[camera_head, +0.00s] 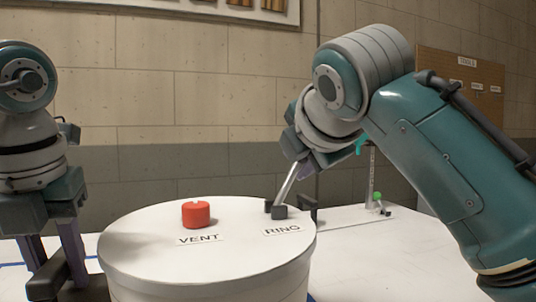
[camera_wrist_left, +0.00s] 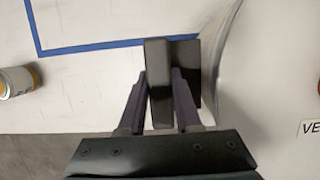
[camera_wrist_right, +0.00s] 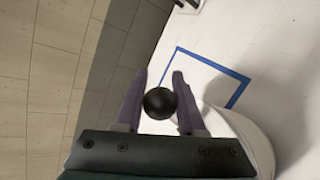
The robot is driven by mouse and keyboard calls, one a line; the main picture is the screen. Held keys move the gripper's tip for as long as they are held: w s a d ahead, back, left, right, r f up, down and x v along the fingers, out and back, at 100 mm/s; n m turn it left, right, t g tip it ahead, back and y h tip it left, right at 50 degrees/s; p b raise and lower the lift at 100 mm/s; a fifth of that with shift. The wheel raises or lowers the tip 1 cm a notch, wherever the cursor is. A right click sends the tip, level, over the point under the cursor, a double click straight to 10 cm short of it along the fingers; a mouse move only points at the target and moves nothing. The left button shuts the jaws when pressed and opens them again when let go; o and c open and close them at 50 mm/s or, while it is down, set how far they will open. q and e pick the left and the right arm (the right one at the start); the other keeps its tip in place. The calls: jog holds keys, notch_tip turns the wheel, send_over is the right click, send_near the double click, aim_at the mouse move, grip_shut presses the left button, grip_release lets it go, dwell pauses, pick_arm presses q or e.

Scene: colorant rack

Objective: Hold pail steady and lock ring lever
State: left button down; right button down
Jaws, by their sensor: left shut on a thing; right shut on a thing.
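The white pail (camera_head: 200,255) stands on the table with its lid (camera_head: 150,250) on. A red VENT knob (camera_head: 196,214) and the ring lever (camera_head: 286,186), a metal rod on a dark base, are on the lid. The lever leans up and to the right. My left gripper (camera_head: 58,255) is shut on a black side handle (camera_head: 88,290) at the pail's left; the handle shows between its fingers in the left wrist view (camera_wrist_left: 158,85). My right gripper (camera_head: 300,170) is shut on the lever's black ball knob (camera_wrist_right: 159,103). The head view does not show the knob clearly.
A blue tape outline (camera_wrist_left: 110,47) marks the white table. A can (camera_wrist_left: 18,81) lies at the left of the left wrist view. A stand with a green part (camera_head: 377,197) is behind on the right. A pegboard (camera_head: 460,85) hangs at the back right.

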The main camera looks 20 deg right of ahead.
pick_arm(q)
jog(key=shift+a+f, duration=0.1)
jog(key=shift+a, duration=0.05)
pick_arm(e)
jog(key=shift+d+f+m+y, duration=0.3)
jog(key=shift+d+f, duration=0.1)
jog(key=c, duration=0.5)
grip_release()
jog(key=shift+r, duration=0.1)
jog(key=shift+a, duration=0.1)
jog(key=shift+s+r, duration=0.15)
jog(key=shift+s, duration=0.1)
jog(key=v, duration=1.1)
jog(key=shift+s, duration=0.25)
